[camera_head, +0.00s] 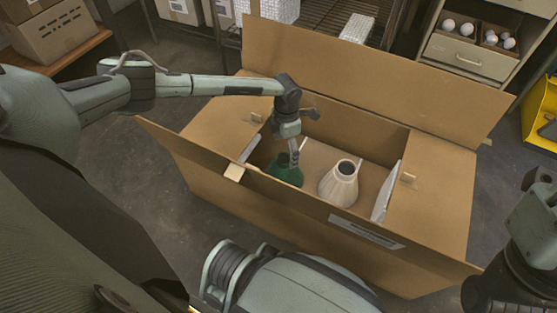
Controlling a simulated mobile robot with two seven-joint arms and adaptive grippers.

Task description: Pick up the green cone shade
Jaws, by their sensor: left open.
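The green cone shade (287,173) stands in the left part of an open cardboard box (440,200), narrow end up. My left gripper (294,160) points down at the top of the shade and is open. Its fingers overlap the shade's narrow neck in the picture, and I cannot tell whether they touch it. The front wall hides the shade's lower edge. My right wrist (533,222) is at the right edge of the picture, outside the box, and its finger opening cannot be made out.
A cream cone shade (340,185) stands to the right of the green one in the box. The box flaps are spread open, with the tall back flap (375,75) behind my left gripper. A drawer cabinet (468,55) with white bulbs and a yellow bin (540,115) stand behind right.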

